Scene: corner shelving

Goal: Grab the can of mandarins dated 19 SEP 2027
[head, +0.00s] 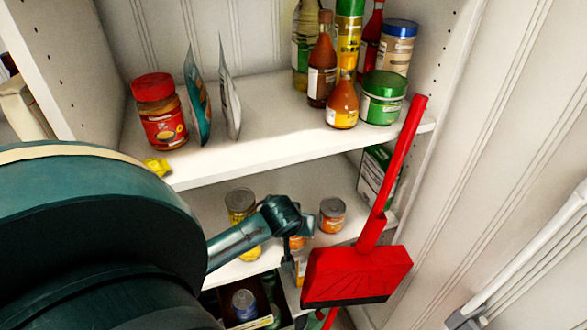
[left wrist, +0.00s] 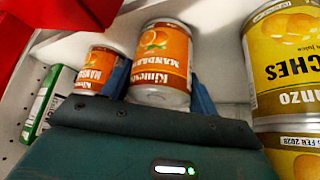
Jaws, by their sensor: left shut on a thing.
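My left gripper (left wrist: 160,84) is shut on an orange mandarin can (left wrist: 163,62), with one blue finger on each side of it. In the head view this can (head: 297,242) is mostly hidden behind the gripper at the middle shelf. A second, smaller-looking mandarin can (left wrist: 97,68) stands beside it, outside the fingers. It also shows in the head view (head: 332,214), upright on the middle shelf. I can read no date on either mandarin can. My right gripper is in neither view.
Yellow peach cans (left wrist: 285,60) stand close on the other side; the lower one reads FEB 2028. A red dustpan or broom head (head: 357,272) hangs in front of the shelf. Bottles and jars crowd the upper shelf (head: 260,155).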

